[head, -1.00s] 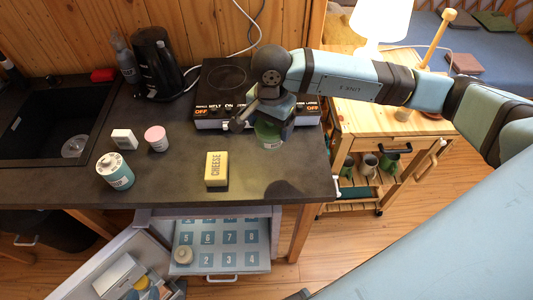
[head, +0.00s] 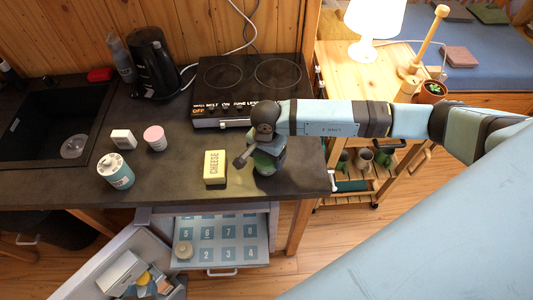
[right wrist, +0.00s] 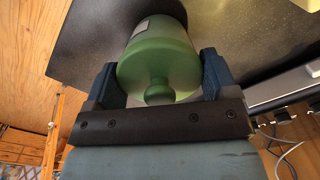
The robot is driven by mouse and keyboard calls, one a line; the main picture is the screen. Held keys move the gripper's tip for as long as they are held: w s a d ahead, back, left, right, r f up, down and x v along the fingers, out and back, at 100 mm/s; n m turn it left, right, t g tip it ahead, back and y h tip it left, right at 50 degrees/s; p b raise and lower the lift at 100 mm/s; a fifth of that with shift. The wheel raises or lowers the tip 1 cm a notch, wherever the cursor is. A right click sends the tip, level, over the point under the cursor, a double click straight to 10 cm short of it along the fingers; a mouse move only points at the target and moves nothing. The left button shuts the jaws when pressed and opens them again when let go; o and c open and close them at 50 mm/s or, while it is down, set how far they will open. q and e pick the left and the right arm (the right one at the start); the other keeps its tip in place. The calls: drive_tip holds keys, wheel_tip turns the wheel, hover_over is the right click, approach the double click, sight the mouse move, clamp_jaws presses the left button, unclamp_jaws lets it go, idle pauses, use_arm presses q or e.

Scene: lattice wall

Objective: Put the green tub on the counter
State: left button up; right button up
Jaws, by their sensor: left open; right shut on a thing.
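The green tub (head: 265,164) is at the front right part of the dark counter (head: 240,191), right of the yellow cheese block. My right gripper (right wrist: 162,80) is shut on the tub, one finger on each side. In the right wrist view the tub (right wrist: 160,50) shows its lid and round knob towards the camera, with the counter behind it. My gripper and wrist partly cover the tub in the head view. I cannot tell whether its base touches the counter. My left gripper is not in view.
The cheese block (head: 215,167) stands close left of the tub. A blue-white canister (head: 116,171), a pink-lidded jar (head: 155,138) and a white box (head: 123,139) are further left. The hob (head: 250,82) is behind. An open drawer (head: 250,254) is below the counter.

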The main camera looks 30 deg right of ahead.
drive_tip(key=shift+f, duration=0.15)
drive_tip(key=o, duration=0.9)
drive_tip(key=shift+o, duration=0.2)
drive_tip(key=shift+r, duration=0.35)
wheel_tip(320, 180, up, 11)
drive_tip(key=b, duration=0.3)
drive_tip(key=shift+f, duration=0.2)
drive_tip(key=shift+r, duration=0.55)
